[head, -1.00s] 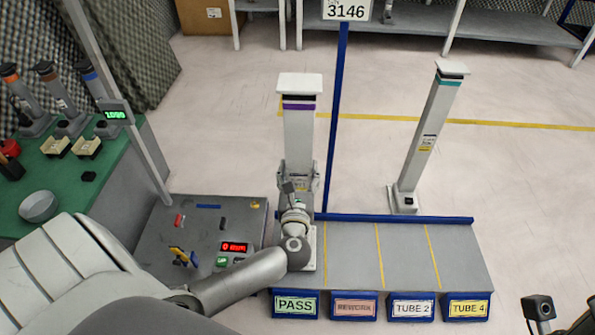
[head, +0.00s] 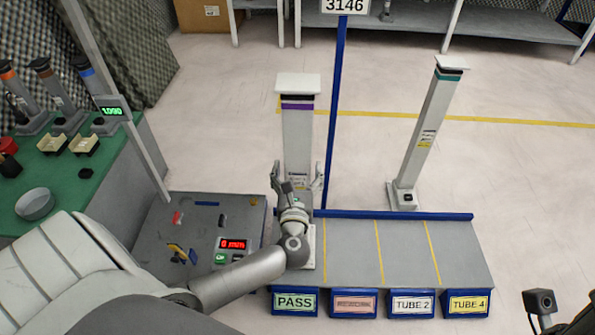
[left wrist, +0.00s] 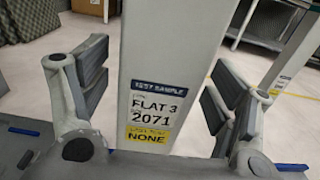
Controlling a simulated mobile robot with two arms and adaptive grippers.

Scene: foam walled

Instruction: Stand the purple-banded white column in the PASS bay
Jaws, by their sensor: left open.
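The purple-banded white column (head: 298,125) stands upright in the head view, its foot in the PASS bay (head: 295,302) at the left end of the grey rack. My left gripper (head: 298,180) is open, with one finger on each side of the column's lower part. In the left wrist view the column (left wrist: 165,60) shows its "FLAT 3 2071" label between the two open fingers of my left gripper (left wrist: 150,100), with gaps on both sides. My arm hides part of the column's foot.
A teal-banded column (head: 428,130) stands behind the rack at right. A blue post (head: 336,110) rises just right of the purple-banded column. The REWORK, TUBE 2 and TUBE 4 bays (head: 405,255) are empty. A grey panel with a red display (head: 233,244) lies to the left.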

